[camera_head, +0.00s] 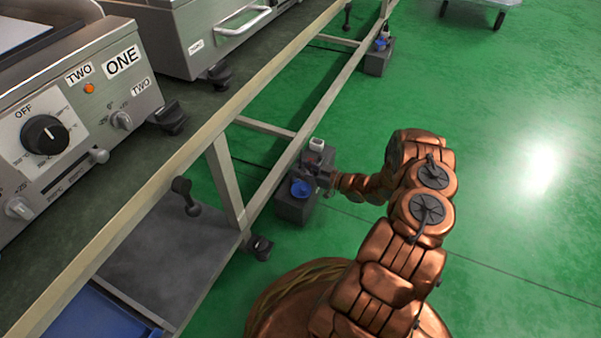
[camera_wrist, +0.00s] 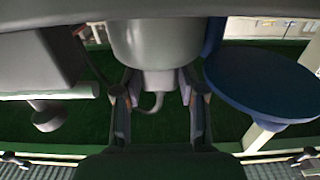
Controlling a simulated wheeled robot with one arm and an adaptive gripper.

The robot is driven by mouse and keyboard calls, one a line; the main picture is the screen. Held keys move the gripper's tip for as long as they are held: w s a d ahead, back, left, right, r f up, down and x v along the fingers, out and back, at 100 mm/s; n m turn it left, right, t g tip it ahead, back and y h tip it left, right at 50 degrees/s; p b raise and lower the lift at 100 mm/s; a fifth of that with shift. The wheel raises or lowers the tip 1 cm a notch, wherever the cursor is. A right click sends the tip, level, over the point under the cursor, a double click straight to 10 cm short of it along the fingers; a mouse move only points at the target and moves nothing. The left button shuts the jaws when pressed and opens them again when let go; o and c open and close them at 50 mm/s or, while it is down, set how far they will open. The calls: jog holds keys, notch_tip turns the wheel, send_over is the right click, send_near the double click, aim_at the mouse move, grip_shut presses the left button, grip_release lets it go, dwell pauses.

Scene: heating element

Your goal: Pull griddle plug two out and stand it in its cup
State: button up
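My gripper (camera_head: 325,180) reaches a dark grey block (camera_head: 295,208) beside the bench leg in the head view. In the wrist view its two fingers (camera_wrist: 160,115) stand apart, on either side of a pale grey rounded body (camera_wrist: 155,45) with a narrower end and a short curved cable, likely the plug. Green shows between the fingers and the narrow end; I see no clear grip. A round blue piece, likely the cup (camera_head: 301,188), is on the block; it is the large blue disc (camera_wrist: 265,85) right of the fingers in the wrist view. Whether the plug is seated is hidden.
A small white box with a red spot (camera_head: 316,144) is behind the gripper. A second block (camera_head: 376,62) with similar pieces stands farther back. The bench (camera_head: 215,125) carries griddles labelled TWO and ONE (camera_head: 122,62). Green floor (camera_head: 500,200) is clear on the right.

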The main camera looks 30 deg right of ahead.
aim_at(301, 167)
grip_shut()
jog(key=shift+r, duration=0.15)
jog(key=shift+r+p, duration=0.3)
notch_tip(301, 167, up, 3)
jog(key=shift+r+p, duration=0.15)
jog(key=shift+p, duration=0.9)
jog(key=s+d+p, duration=0.2)
jog(key=s+p, duration=0.2)
jog(key=s, duration=1.2)
jog(key=shift+d+r, duration=0.15)
jog(key=shift+r, duration=0.25)
jog(key=shift+w+r, duration=0.1)
jog(key=shift+r, duration=0.2)
